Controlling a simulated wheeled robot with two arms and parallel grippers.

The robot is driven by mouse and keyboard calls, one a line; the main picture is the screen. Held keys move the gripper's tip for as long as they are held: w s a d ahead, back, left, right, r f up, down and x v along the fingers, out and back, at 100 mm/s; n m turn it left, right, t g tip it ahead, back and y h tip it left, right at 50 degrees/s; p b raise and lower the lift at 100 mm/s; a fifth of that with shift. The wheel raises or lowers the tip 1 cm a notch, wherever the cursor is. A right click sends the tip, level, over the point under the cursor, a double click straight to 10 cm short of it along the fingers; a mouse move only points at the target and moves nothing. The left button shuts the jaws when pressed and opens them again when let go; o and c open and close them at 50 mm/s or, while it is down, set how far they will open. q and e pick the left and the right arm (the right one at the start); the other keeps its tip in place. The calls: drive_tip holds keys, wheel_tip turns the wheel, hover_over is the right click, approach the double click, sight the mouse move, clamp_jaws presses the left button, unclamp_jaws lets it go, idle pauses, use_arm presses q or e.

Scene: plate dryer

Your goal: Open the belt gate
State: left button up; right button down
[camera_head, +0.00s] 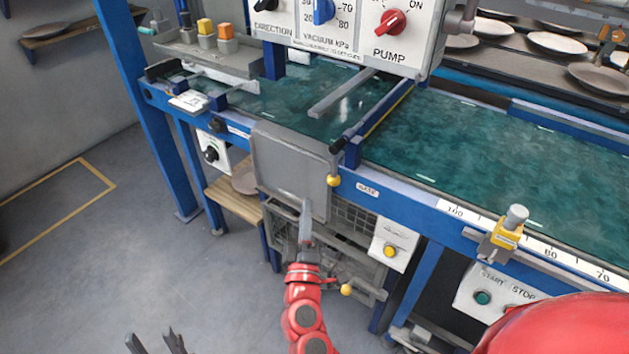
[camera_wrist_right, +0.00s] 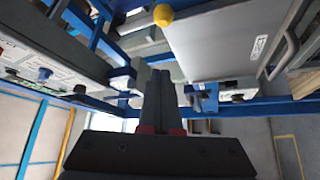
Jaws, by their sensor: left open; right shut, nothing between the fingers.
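The belt gate appears to be the dark bar (camera_head: 382,112) lying across the green belt, beside a blue post and a GATE label (camera_head: 367,188). A dark lever with a yellow ball knob (camera_head: 333,181) hangs at its near end. A yellow ball also shows in the right wrist view (camera_wrist_right: 162,15), above the fingertips. My right gripper (camera_head: 306,205) is shut and empty, in front of the lower part of a grey panel (camera_head: 288,165), below and left of the knob and apart from it. Its fingers show together in the wrist view (camera_wrist_right: 159,75). My left gripper (camera_head: 155,345) is open and empty at the bottom left, far from the gate.
A control box with a red PUMP knob (camera_head: 391,22) stands above the belt (camera_head: 470,140). A yellow clamp (camera_head: 507,235) sits on the front scale rail. A second yellow ball (camera_head: 346,289) shows low beside my right wrist. A wooden shelf (camera_head: 237,198) is below left. The left floor is clear.

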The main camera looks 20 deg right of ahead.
drive_tip(key=w+d, duration=0.2)
drive_tip(key=w+d+p, duration=0.1)
drive_tip(key=w+d, duration=0.1)
drive_tip(key=w+d+r, duration=0.1)
drive_tip(key=w+d, duration=0.1)
drive_tip(key=w, duration=0.1)
drive_tip(key=shift+d+p, duration=0.1)
drive_tip(key=shift+p, duration=0.25)
idle(0.5)
